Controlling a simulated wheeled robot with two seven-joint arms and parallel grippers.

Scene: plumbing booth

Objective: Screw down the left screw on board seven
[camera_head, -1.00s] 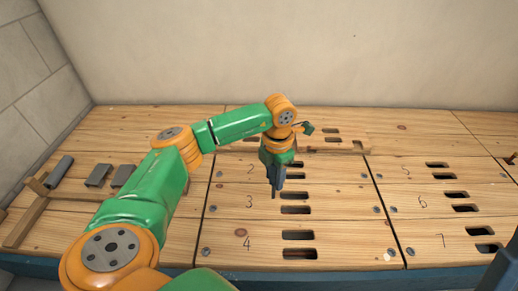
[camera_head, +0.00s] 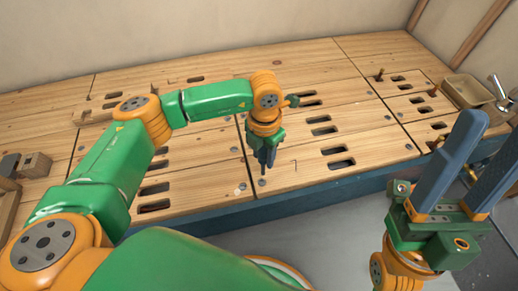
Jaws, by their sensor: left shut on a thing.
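Board seven (camera_head: 375,146) is the front plank of the middle panel, with a 7 and two dark slots. A small dark screw head (camera_head: 262,182) shows at its left end, and another (camera_head: 408,147) at its right end. My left gripper (camera_head: 266,164) points down just above the left end of board seven, close to the left screw. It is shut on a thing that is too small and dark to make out. Whether it touches the screw cannot be told. My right gripper (camera_head: 494,124) is in the right foreground, fingers apart and empty, away from the boards.
Other slotted planks lie behind and to the left. Brass-coloured pegs (camera_head: 380,74) stand on the right-hand panel. A tan tray (camera_head: 467,91) sits at the far right. Grey-and-wood blocks (camera_head: 35,164) lie at the left. Grey floor lies in front of the blue bench edge (camera_head: 290,200).

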